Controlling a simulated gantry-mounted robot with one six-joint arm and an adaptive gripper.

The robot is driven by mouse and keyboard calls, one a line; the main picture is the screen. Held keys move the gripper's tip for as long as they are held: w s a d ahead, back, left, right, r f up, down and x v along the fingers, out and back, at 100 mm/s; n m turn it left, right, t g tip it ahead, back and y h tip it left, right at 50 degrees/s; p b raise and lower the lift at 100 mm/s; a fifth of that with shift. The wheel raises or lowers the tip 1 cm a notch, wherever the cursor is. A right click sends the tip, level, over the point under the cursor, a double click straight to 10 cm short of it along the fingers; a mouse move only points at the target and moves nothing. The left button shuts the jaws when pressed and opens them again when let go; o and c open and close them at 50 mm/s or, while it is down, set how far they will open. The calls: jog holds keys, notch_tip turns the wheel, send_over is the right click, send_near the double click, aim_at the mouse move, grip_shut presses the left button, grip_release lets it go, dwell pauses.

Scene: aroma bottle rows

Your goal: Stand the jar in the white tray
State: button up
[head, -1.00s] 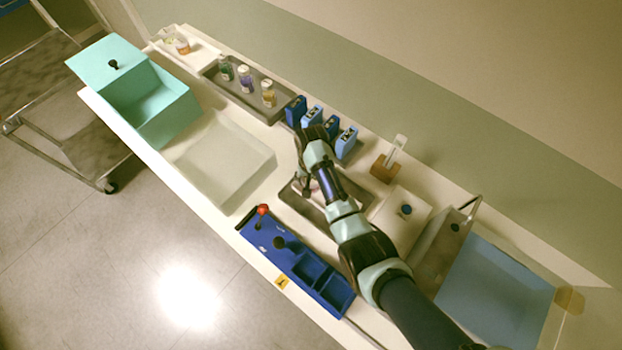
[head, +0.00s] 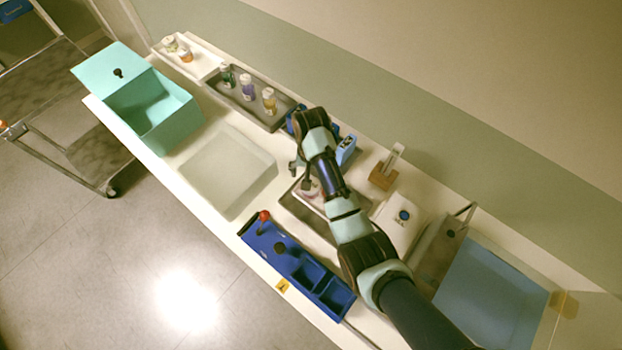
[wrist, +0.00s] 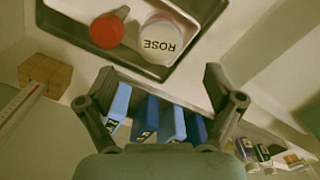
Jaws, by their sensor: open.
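The jar (wrist: 160,40) is white, has a round top marked ROSE, and stands in a grey tray (wrist: 188,72) in the wrist view. In the head view the grey tray (head: 322,228) is mostly behind my arm, and the jar is largely hidden. The broad, shallow white tray (head: 228,168) lies empty to the left of the grey tray. My gripper (head: 300,175) is open and holds nothing. In the wrist view its spread fingers (wrist: 160,86) are below the jar in the picture, apart from it.
A red round thing (wrist: 107,31) lies beside the jar. Several blue boxes (wrist: 172,122) stand near my fingers. A dark tray (head: 247,107) holds bottles. A teal bin (head: 165,125), blue organizer (head: 290,262) and wooden block (head: 382,178) stand nearby.

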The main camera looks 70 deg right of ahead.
notch_tip(320, 180, up, 2)
jog(key=shift+r, duration=0.2)
dwell(0.3)
jog(key=w+a+r+n+t+h, duration=0.25)
jog(key=w+a+r+n, duration=0.2)
jog(key=w+a, duration=0.5)
jog(key=w+a+r+n+t, duration=0.2)
jog(key=a+r+n+t, duration=0.15)
jog(key=a, duration=0.55)
jog(key=w+a+r+n+t, duration=0.2)
jog(key=a+r, duration=0.2)
jog(key=a, duration=0.4)
jog(key=s+a+r+n+t+y, duration=0.1)
jog(key=s+a+r+n+t, duration=0.1)
jog(key=a+r, duration=0.3)
jog(key=s+a+r+n+t+y, duration=0.1)
jog(key=s+a+r+n+t, duration=0.1)
jog(key=a+r, duration=0.3)
jog(key=a+n, duration=0.1)
jog(key=a, duration=0.2)
jog(key=shift+t, duration=0.4)
jog(key=shift+y, duration=0.25)
